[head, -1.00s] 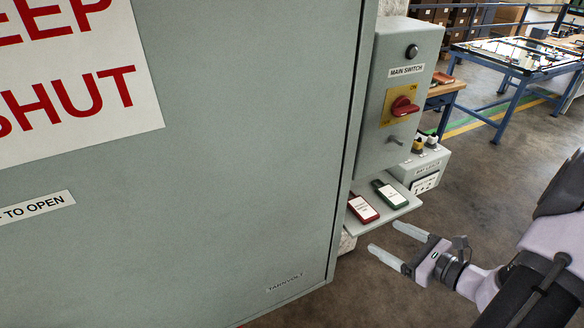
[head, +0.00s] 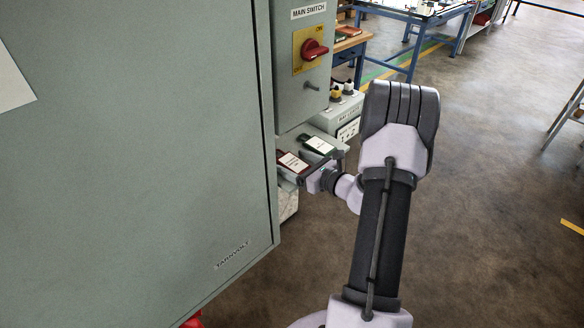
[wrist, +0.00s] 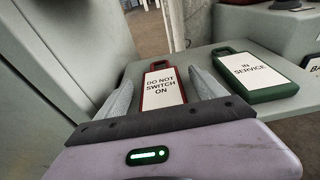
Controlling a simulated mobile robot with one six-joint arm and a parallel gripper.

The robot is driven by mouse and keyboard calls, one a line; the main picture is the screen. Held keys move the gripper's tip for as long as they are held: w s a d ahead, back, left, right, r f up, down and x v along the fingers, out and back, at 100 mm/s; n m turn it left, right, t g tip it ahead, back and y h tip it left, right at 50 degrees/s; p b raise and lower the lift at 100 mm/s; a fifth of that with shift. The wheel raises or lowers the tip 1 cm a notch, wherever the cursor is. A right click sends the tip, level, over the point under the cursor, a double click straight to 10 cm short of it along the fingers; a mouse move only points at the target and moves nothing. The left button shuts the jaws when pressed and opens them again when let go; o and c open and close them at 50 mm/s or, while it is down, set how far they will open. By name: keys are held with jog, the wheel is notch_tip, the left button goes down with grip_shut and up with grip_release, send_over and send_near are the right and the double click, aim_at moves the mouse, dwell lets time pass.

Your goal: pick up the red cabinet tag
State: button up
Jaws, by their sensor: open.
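The red cabinet tag (wrist: 162,90), with a white label reading "DO NOT SWITCH ON", lies flat on a small grey shelf (wrist: 205,60). It also shows in the head view (head: 291,162), partly covered by my gripper. My gripper (wrist: 161,90) is open, with one finger on each side of the red tag in the wrist view. The tag's near end is hidden behind the gripper body. I cannot tell whether the fingers touch the tag. A green tag (wrist: 256,76) reading "IN SERVICE" lies to its right, just past the right finger.
The large grey cabinet door (head: 130,150) stands close on the left. The main switch box (head: 304,75), with a red rotary switch (head: 314,49), rises above the shelf. A smaller grey box (head: 340,112) sits behind the shelf. Open floor (head: 490,150) lies to the right.

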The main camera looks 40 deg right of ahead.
aim_at(295, 166)
jog(key=shift+w, duration=0.1)
jog(key=c, duration=1.4)
jog(key=shift+r+p, duration=0.35)
jog(key=shift+r, duration=0.2)
jog(key=shift+c, duration=0.2)
jog(key=r+p, duration=0.1)
jog(key=r, duration=0.1)
jog(key=shift+s+a+r+p, duration=0.15)
jog(key=shift+s+r+p, duration=0.2)
jog(key=shift+s, duration=0.05)
jog(key=s+a+p, duration=0.1)
jog(key=s+a, duration=0.2)
jog(key=s, duration=0.3)
jog(key=s+a+r+p, duration=0.1)
jog(key=s+a, duration=0.3)
jog(key=s, duration=0.3)
jog(key=shift+s, duration=0.3)
